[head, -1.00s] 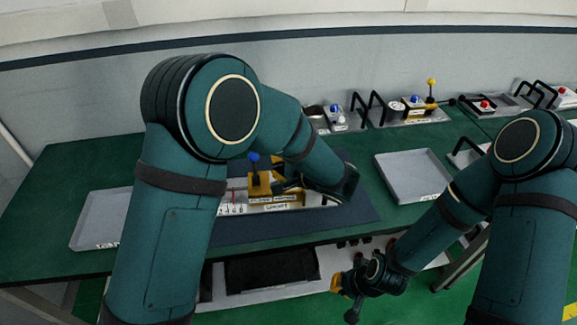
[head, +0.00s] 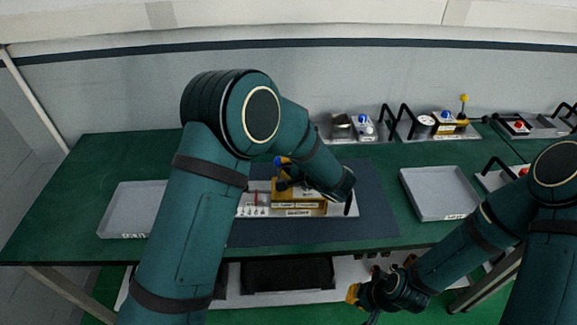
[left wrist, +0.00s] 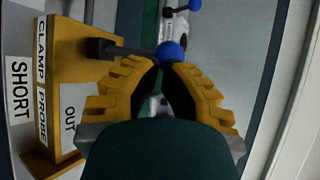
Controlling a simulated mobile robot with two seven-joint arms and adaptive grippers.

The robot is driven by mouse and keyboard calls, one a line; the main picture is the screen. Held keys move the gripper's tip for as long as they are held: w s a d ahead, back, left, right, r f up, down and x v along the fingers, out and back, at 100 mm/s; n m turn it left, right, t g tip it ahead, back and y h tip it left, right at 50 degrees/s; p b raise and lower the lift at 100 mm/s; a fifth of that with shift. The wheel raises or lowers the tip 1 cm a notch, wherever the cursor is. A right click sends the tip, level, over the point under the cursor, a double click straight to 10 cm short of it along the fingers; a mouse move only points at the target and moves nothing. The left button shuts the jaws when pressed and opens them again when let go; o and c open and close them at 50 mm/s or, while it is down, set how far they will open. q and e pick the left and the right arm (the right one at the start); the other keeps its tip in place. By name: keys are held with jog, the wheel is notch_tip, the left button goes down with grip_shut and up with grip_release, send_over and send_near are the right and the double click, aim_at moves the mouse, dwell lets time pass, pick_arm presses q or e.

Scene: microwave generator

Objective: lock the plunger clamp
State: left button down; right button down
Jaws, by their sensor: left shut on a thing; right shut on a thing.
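The plunger clamp's blue ball knob (head: 281,161) stands at the yellow block (head: 290,202) on the white fixture in the table's middle. In the left wrist view, the knob (left wrist: 172,52) sits on a dark rod from the yellow block (left wrist: 75,75), labelled "CLAMP PROBE" and "OUT". My left gripper (head: 285,176) has its two yellow fingers (left wrist: 166,72) close around the knob and is shut on it. My right gripper (head: 353,294) hangs low in front of the table, far from the clamp. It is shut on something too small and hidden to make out.
An empty grey tray (head: 440,192) stands to the right and another (head: 128,208) to the left, partly behind my left arm. Several fixtures with handles and knobs line the table's back. A second blue knob (left wrist: 194,5) shows in the left wrist view.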

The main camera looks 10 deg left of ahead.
pick_arm(q)
jog(key=shift+w+a+r+g, duration=0.1)
jog(key=shift+w+g, duration=0.1)
jog(key=shift+g, duration=0.1)
jog(key=shift+w, duration=0.25)
jog(key=shift+w+f+b, duration=0.2)
jog(key=shift+f+b, duration=0.1)
jog(key=shift+b, duration=0.3)
jog(key=shift+w+r+b, duration=0.1)
jog(key=shift+w+b, duration=0.15)
jog(key=shift+b, duration=0.05)
jog(key=shift+a+g, duration=0.1)
jog(key=shift+g, duration=0.2)
jog(key=shift+s, duration=0.1)
jog(key=shift+s+d+b, duration=0.2)
jog(key=shift+s+b, duration=0.3)
jog(key=shift+s, duration=0.25)
